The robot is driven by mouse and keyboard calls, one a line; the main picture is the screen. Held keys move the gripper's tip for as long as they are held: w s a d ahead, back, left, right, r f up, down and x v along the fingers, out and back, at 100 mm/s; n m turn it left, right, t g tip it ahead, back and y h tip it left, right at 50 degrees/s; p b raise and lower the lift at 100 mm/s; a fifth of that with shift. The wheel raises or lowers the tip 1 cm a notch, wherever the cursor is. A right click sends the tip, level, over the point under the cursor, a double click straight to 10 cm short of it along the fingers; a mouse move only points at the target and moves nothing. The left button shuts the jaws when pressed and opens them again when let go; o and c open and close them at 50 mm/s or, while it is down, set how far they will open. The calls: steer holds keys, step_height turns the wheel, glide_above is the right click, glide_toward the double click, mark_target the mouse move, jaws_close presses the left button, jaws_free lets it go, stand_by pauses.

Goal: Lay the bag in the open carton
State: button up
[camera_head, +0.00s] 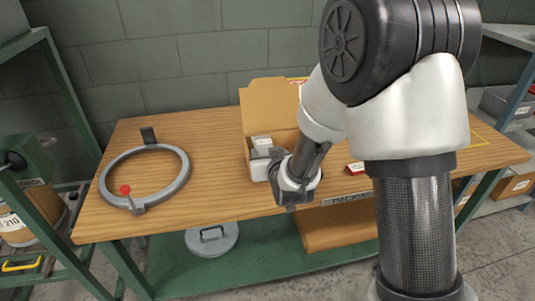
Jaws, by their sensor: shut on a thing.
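The open carton (254,107) stands on the wooden table with its brown back flap raised. Several pale, white-grey items (261,142) show inside it, near its left side. My gripper (277,160) is at the front of the carton, reaching in over its front side, and is small and partly hidden by my own wrist. It is shut on a pale grey thing, which looks like the bag (259,168), at the carton's front left. I cannot tell whether the bag touches the carton's floor. My arm hides the carton's right side.
A grey ring (183,174) with a red-knobbed lever lies on the table's left. A small red and white box (355,168) lies right of my wrist. Bare tabletop (215,165) lies between ring and carton. A round grey lid (212,239) lies on the green lower shelf.

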steer(key=shift+f+b, duration=0.35)
steer(key=shift+b, duration=0.1)
steer(key=shift+f, duration=0.1)
